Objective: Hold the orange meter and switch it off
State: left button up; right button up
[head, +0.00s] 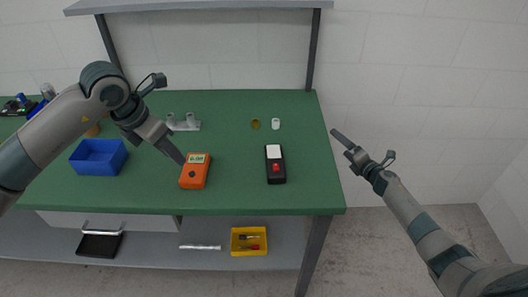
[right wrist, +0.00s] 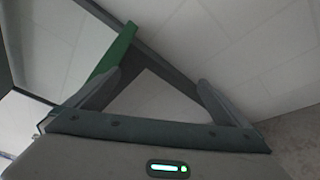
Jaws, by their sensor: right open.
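The orange meter (head: 195,172) lies on the green table in the head view, its small display lit at its far end. My left gripper (head: 179,159) is just beyond the meter's upper left corner, with its fingers pointing down toward it. I cannot tell whether it touches the meter or how far its jaws are apart. My right gripper (head: 338,136) is off the table's right side, in the air, open and empty. Its two spread fingers also show in the right wrist view (right wrist: 160,85).
A black device (head: 275,172) with a red button lies right of the meter. A blue bin (head: 98,157) stands at left. A grey holder (head: 183,122), a small brown cylinder (head: 255,123) and a white one (head: 276,124) stand farther back. The green table's (head: 235,195) front right is clear.

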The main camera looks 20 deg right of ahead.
aim_at(206, 168)
jog(key=w+a+r+n+y, duration=0.25)
jog(key=r+n, duration=0.25)
jog(key=r, duration=0.4)
jog(key=w+a+r+n+y, duration=0.25)
jog(key=a+r+n, duration=0.2)
jog(key=r, duration=0.45)
jog(key=s+a+n+g+y, duration=0.2)
jog(key=s+a+n, duration=0.1)
jog(key=a, duration=0.4)
jog(key=s+a+r+n+g+y, duration=0.1)
jog(key=s+a+n+g+y, duration=0.1)
jog(key=a, duration=0.5)
jog(key=s+a+n+g+y, duration=0.3)
jog(key=s+a+n, duration=0.1)
jog(key=a+n, duration=0.2)
jog(key=shift+s+a+r+n, duration=0.15)
jog(key=shift+a+r+n, duration=0.05)
jog(key=shift+a, duration=0.25)
jog(key=shift+s+a+r+n, duration=0.15)
jog(key=shift+a+r, duration=0.05)
jog(key=shift+a, duration=0.25)
jog(key=s+a+n+g, duration=0.1)
jog(key=s+a, duration=0.1)
jog(key=s+a+f+n+g, duration=0.1)
jog(key=s+a+g, duration=0.1)
jog(key=s+a+n+g, duration=0.1)
jog(key=s+a+n, duration=0.1)
jog(key=s, duration=0.1)
jog(key=shift+a+f, duration=0.25)
jog(key=shift+f, duration=0.15)
